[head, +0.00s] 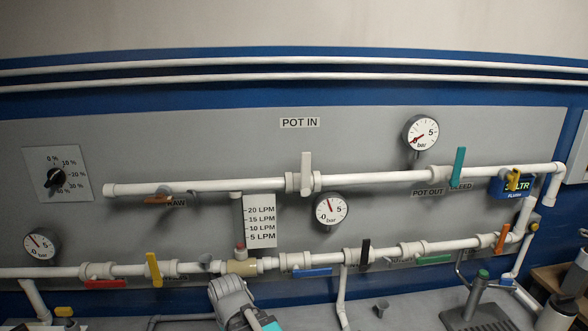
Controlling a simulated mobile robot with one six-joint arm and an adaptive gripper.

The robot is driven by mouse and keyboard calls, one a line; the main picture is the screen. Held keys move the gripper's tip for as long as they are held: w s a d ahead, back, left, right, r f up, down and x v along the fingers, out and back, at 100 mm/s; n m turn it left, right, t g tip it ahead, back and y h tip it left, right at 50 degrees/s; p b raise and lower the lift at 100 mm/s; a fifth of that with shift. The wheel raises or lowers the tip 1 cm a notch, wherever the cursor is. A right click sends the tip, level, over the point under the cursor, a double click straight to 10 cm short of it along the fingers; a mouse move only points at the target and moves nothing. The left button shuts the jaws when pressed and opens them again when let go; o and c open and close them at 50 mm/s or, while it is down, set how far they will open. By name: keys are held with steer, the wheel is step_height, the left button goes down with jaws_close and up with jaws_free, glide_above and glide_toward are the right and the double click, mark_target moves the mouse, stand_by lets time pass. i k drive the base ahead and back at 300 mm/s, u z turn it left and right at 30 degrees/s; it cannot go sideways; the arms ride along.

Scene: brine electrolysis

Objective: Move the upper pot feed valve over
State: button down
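The upper pot feed valve (306,172) sits on the upper white pipe, below the POT IN label (300,123). I take it to be this valve from that label. Its cream lever stands upright, across the pipe. What looks like my gripper (232,294) is a ridged grey shape at the bottom, left of centre. It appears below the lower pipe in the picture, well below and left of the cream lever. Its fingertips cannot be made out, so I cannot tell whether it is open or shut. Nothing covers the cream lever.
A pressure gauge (331,210) hangs below and right of the lever. A flow scale (259,221) is at lower left. A teal lever (458,167) stands farther right. The lower pipe carries several coloured levers, including a black one (366,251). The panel above the upper pipe is mostly clear.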

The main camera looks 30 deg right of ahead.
mark_target(305, 190)
steer(key=k, duration=1.7)
steer(key=z, duration=0.75)
steer(key=i, duration=1)
